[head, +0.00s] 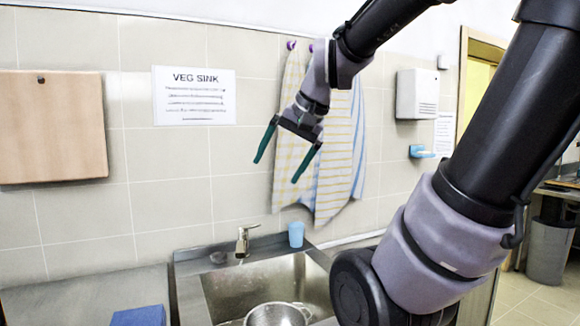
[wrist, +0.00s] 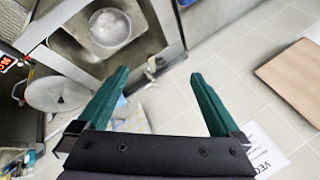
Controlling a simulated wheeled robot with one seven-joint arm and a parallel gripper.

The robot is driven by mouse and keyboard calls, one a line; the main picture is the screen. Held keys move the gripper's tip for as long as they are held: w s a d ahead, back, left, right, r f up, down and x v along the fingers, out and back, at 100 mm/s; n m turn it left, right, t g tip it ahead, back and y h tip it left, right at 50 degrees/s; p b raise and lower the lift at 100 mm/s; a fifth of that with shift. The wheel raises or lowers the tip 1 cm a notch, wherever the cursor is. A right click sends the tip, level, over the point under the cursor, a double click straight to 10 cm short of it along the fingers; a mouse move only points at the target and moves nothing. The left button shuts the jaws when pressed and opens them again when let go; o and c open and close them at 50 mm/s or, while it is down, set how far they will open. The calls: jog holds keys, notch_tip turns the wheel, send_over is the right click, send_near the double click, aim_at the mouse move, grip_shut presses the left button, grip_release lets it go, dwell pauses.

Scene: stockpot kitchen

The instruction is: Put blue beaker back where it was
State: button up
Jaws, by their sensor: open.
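The blue beaker (head: 296,234) stands upright on the back ledge of the sink (head: 183,278), just right of the tap (head: 243,241). My gripper (head: 278,165) is open and empty. It hangs in the air in front of the striped towels, well above the beaker and apart from it. In the wrist view, my green fingers (wrist: 157,77) are spread wide with nothing between them but the tap and tiled wall beyond. I cannot make out the beaker in the wrist view.
A metal colander (head: 277,315) sits in the sink basin. Striped towels (head: 343,150) hang on the wall behind my gripper. A blue object (head: 139,316) lies on the left counter (head: 85,292). A cutting board (head: 52,127) and a veg sink sign (head: 194,95) are on the wall.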

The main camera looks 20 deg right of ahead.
jog(key=s, duration=0.1)
jog(key=s+n, duration=0.1)
jog(key=s+n+t+h, duration=0.1)
jog(key=s, duration=0.1)
jog(key=shift+d+f, duration=0.15)
jog(key=shift+d, duration=0.2)
jog(key=shift+w, duration=0.1)
dwell(0.7)
